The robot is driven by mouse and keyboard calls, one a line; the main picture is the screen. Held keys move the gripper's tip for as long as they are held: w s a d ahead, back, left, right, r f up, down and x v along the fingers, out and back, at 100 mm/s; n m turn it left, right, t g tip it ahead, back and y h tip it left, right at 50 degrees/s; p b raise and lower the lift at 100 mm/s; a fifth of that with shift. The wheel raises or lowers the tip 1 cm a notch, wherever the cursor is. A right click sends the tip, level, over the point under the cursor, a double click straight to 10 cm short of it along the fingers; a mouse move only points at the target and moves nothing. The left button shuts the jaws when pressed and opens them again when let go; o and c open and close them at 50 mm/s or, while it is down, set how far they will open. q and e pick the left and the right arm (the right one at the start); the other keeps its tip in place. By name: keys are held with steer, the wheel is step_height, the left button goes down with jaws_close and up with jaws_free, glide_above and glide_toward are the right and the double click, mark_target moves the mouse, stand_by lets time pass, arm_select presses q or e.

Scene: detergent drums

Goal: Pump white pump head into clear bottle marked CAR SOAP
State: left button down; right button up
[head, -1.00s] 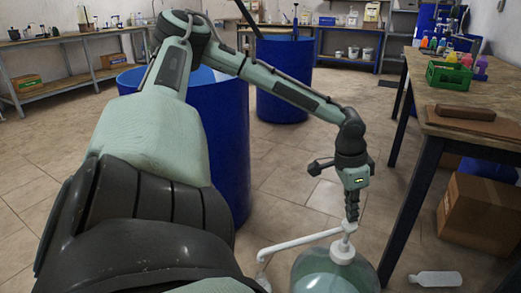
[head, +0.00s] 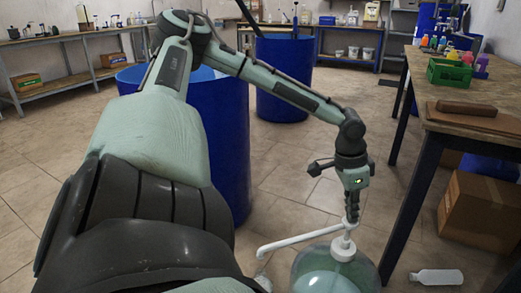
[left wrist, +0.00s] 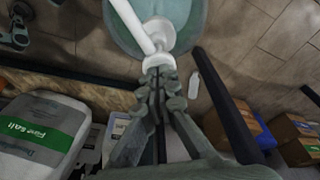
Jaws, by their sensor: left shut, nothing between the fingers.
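A white pump head (head: 345,230) with a long spout reaching left stands on a white collar (head: 343,248) on a large clear, rounded vessel (head: 362,268). My left gripper (head: 351,220) is shut and empty, pointing down with its fingertips at the top of the pump head. In the left wrist view the closed fingertips (left wrist: 158,68) are right by the white pump (left wrist: 158,32), and the vessel (left wrist: 185,12) lies beyond. I cannot tell there whether they touch. I can read no CAR SOAP mark in either view. What lies under the spout's end is hidden by my arm. My right gripper is not in view.
A white bottle (head: 436,277) lies on the floor at the right. A wooden table (head: 465,122) with a green crate (head: 449,74) stands right of the arm. A blue drum (head: 222,130) stands behind it. In the left wrist view a salt container (left wrist: 35,135) is at left.

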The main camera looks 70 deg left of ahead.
arm_select(q)
steer(key=shift+s+b+x, duration=0.2)
steer(key=shift+b+x, duration=0.55)
steer(key=shift+x, duration=0.25)
steer(key=shift+s+b+x, duration=0.15)
steer(key=shift+b+x, duration=0.6)
steer(key=shift+x, duration=0.2)
steer(key=shift+a, duration=0.15)
steer(key=shift+w+p+v, duration=0.2)
steer(key=shift+p+v, duration=0.65)
steer(key=shift+v, duration=0.1)
steer(key=shift+w+p+v, duration=0.15)
steer(key=shift+p+v, duration=0.75)
steer(key=shift+w+p+v, duration=0.2)
steer(key=shift+p+v, duration=0.65)
steer(key=shift+v, duration=0.1)
steer(key=shift+d+r, duration=0.15)
steer(key=shift+d, duration=0.05)
steer(key=p+v, duration=0.1)
steer(key=v, duration=0.1)
steer(key=p+v, duration=0.2)
steer(key=w+p+v, duration=0.1)
steer(key=p, duration=0.1)
steer(key=shift+d+r, duration=0.2)
steer(key=shift+r, duration=0.3)
